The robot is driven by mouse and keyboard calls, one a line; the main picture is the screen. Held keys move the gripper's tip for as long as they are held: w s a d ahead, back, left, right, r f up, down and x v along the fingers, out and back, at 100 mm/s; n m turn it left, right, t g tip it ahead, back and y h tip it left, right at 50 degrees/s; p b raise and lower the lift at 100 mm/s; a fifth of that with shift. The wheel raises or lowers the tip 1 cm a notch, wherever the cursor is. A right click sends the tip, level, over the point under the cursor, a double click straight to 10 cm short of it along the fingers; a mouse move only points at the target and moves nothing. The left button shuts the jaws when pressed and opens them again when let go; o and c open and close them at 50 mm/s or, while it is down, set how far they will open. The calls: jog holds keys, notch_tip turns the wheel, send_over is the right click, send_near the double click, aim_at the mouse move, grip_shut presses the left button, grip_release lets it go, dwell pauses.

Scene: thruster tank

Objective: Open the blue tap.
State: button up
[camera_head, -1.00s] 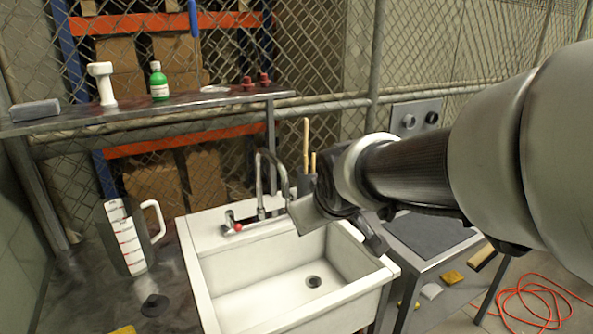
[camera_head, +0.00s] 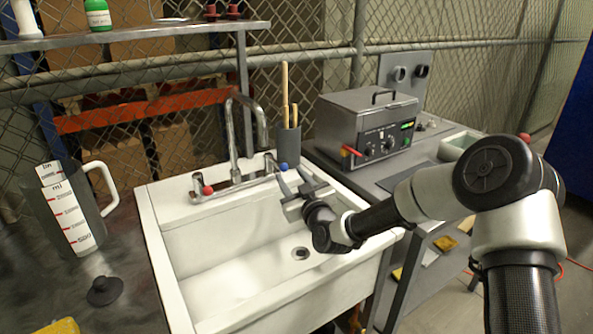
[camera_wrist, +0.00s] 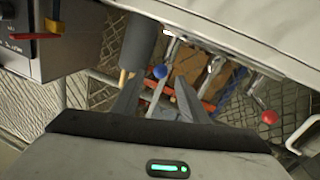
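The blue tap (camera_head: 283,167) is a small round blue knob on the right end of the chrome mixer (camera_head: 235,182) at the back of the white sink. It also shows in the wrist view (camera_wrist: 160,71), in line with the gap between my fingertips and beyond them. My gripper (camera_head: 292,177) is open and empty above the back right of the basin, close in front of the knob. Its two fingers show apart in the wrist view (camera_wrist: 157,84). I cannot tell whether either finger touches the knob. The red tap (camera_head: 208,190) is on the mixer's left end.
The tall curved spout (camera_head: 233,130) rises just left of the blue tap. A grey pot (camera_head: 288,146) with wooden handles stands right behind it. A grey machine (camera_head: 365,130) is on the right bench. A measuring jug (camera_head: 65,212) stands left. The sink basin (camera_head: 225,270) is empty.

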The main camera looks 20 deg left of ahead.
aim_at(285, 169)
jog(key=x, duration=0.6)
jog(key=shift+w+a+b, duration=0.1)
jog(key=shift+a+b, duration=0.05)
jog(key=shift+b, duration=0.15)
jog(key=shift+c, duration=0.2)
grip_shut()
